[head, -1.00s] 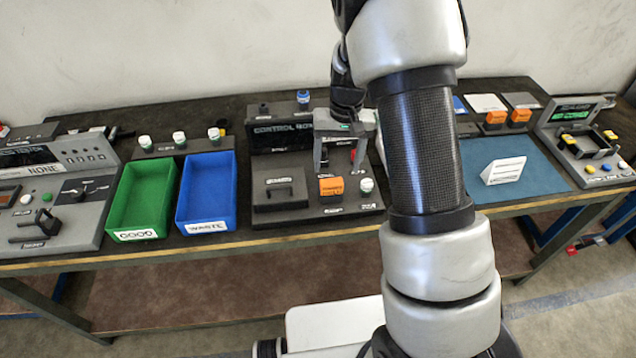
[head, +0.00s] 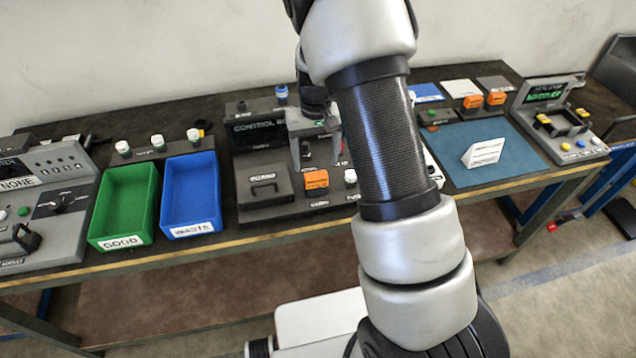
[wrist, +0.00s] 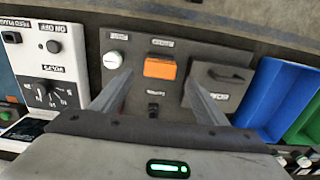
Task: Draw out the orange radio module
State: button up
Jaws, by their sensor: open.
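The orange radio module (head: 316,180) sits in the front part of the grey control box (head: 240,205), between a black-handled cover and a white knob. It also shows in the wrist view (wrist: 160,68), between my fingertips as seen there. My gripper (head: 315,163) is open and empty, pointing down over the box just behind the module. Its two fingers (wrist: 157,82) spread to either side of the module in the picture. I cannot tell how high the tips are above it. My arm hides the right edge of the box in the head view.
The handled cover (head: 264,186) and the white knob (head: 350,176) flank the module. A green bin (head: 128,190) and a blue bin (head: 190,215) stand to the left. A blue mat (head: 520,165) with a white card lies right. Two other orange blocks (head: 472,102) sit at the back right.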

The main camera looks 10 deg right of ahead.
aim_at(316, 175)
notch_tip(316, 175, down, 7)
jog(key=b, duration=0.4)
jog(key=shift+b, duration=0.3)
dwell(1.0)
jog(key=c, duration=1.4)
jog(key=shift+r+p, duration=1.8)
jog(key=shift+r, duration=1.3)
